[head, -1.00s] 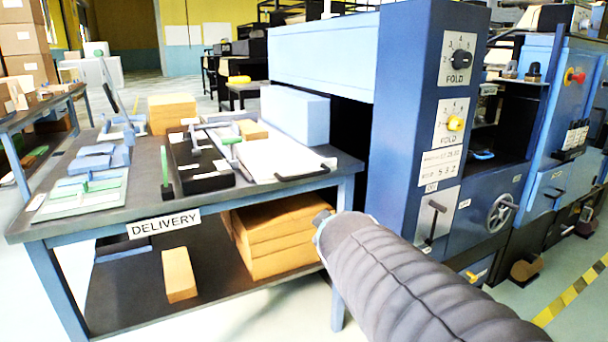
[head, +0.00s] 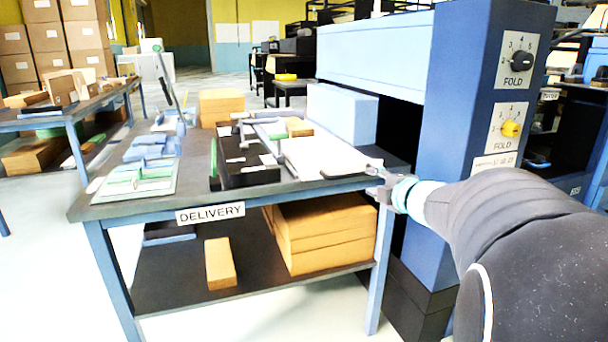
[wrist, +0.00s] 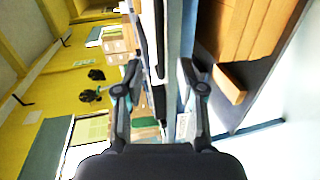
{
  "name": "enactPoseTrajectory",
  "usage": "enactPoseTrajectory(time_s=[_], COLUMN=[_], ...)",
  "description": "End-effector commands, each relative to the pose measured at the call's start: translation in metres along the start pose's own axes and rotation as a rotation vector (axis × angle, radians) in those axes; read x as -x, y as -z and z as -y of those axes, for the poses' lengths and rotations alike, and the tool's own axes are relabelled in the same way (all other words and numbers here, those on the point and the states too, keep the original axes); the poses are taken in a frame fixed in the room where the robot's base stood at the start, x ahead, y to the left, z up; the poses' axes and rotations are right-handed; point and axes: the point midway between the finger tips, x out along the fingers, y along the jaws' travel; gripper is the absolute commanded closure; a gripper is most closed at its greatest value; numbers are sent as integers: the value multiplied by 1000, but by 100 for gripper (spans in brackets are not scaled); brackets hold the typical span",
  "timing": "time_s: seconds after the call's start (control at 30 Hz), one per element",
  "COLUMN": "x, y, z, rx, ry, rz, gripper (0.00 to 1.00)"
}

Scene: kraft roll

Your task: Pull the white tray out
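The white tray (head: 322,154) lies flat on the right part of the delivery table top, with a dark handle (head: 346,171) along its front edge. My gripper (head: 374,172) is at the table's front right corner, just right of the handle. In the wrist view, turned on its side, the two fingers of my gripper (wrist: 161,82) stand wide apart with nothing held. The table's edge (wrist: 174,50) runs away between them. Whether a finger touches the tray or table, I cannot tell.
A black tray (head: 248,176) lies left of the white one. A light blue block (head: 343,113) stands behind it, and a blue machine column (head: 470,110) rises at the right. The floor in front is clear.

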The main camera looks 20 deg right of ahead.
Motion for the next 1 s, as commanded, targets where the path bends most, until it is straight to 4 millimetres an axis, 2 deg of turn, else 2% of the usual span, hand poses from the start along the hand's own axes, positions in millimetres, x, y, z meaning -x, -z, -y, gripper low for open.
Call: enactPoseTrajectory(time_s=[0.03, 0.3, 0.5, 0.7, 1.0], x=[-12, -61, -89, -102, -103], y=[1, 1, 0, 0, 0], z=[1, 1, 0, 0, 0], rx=[-1, -2, -2, -1, -2], ry=[1, 1, 0, 1, 0], rz=[-4, -2, -1, 1, 1], gripper=[61, 61, 61, 61, 61])
